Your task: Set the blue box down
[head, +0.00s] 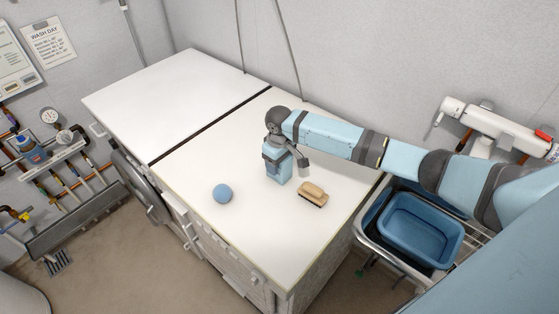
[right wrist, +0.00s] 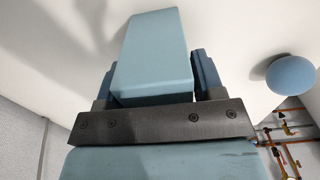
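The blue box (head: 278,174) is pale blue and upright over the white worktop, between the ball and the brush. My right gripper (head: 284,158) comes down over it from above and is shut on it. In the right wrist view the box (right wrist: 153,55) sits between the two blue fingers of the gripper (right wrist: 155,80), with a finger along each side. Its lower end is at or very close to the worktop; I cannot tell whether it touches. My left gripper is not in view.
A blue ball (head: 222,193) lies left of the box, and a wooden brush (head: 312,194) lies close on its right. The white worktop (head: 180,95) is clear toward the back left. A blue basin (head: 420,229) stands right of the worktop, below my right arm.

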